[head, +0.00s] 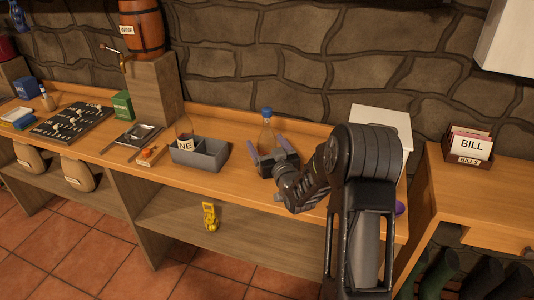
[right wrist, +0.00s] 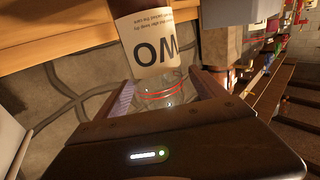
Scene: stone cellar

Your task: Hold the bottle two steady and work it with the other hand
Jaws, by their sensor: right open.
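Bottle two (head: 266,132), clear with a blue cap, stands upright on the wooden worktop (head: 232,187) near the stone wall. My left gripper is out of view.
A grey divided caddy (head: 207,158) left of my gripper holds another labelled bottle (head: 184,130). A white box (head: 381,115) stands behind my right arm. A wooden block with a barrel (head: 141,28) is further left. Bare worktop lies between caddy and gripper.

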